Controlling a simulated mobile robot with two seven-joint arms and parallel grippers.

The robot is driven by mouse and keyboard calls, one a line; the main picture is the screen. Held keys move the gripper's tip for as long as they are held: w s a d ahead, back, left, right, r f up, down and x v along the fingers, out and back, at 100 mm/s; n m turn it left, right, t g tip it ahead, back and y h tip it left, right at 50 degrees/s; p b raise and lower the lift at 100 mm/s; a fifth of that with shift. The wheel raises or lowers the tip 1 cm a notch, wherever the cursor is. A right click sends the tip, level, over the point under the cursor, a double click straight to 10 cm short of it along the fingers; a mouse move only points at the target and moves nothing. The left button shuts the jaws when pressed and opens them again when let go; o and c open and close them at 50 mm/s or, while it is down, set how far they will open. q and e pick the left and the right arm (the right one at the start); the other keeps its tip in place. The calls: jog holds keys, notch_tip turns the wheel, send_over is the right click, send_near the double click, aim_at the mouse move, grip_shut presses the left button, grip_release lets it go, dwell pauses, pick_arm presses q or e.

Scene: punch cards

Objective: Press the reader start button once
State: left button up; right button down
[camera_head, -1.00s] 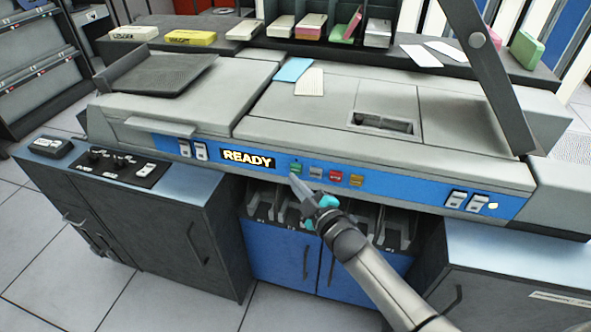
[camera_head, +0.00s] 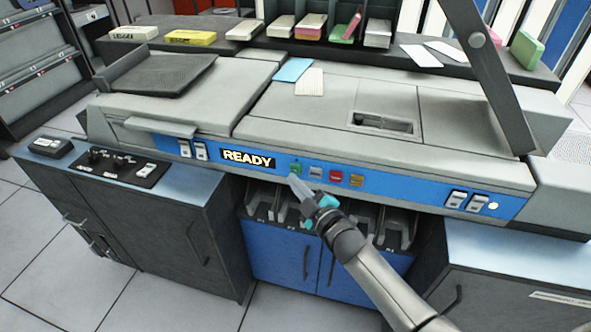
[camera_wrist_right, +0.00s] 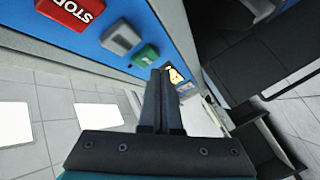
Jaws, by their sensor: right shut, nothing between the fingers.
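The reader is a grey machine (camera_head: 330,95) with a blue front panel (camera_head: 405,190). Its lit display (camera_head: 248,159) reads READY. A green button (camera_head: 295,169), which looks like the start button, sits right of the display; it also shows in the right wrist view (camera_wrist_right: 146,55). A grey button (camera_head: 315,172), a red button (camera_head: 336,176) marked STOP in the wrist view (camera_wrist_right: 72,10), and an amber button (camera_head: 356,180) follow to its right. My right gripper (camera_head: 294,180) is shut and empty, its tip just below the green button; contact cannot be told. My left gripper is out of view.
Open card pockets (camera_head: 395,228) lie below the panel, beside my right arm. Rocker switches (camera_head: 466,200) sit at the panel's right end. A blue card (camera_head: 293,69) and a cream card (camera_head: 309,82) lie on the machine top. Card stacks (camera_head: 190,38) line the back shelf.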

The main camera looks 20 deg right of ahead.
jog(key=shift+w+d, duration=0.1)
dwell(0.3)
jog(key=shift+w+d, duration=0.15)
jog(key=shift+w, duration=0.15)
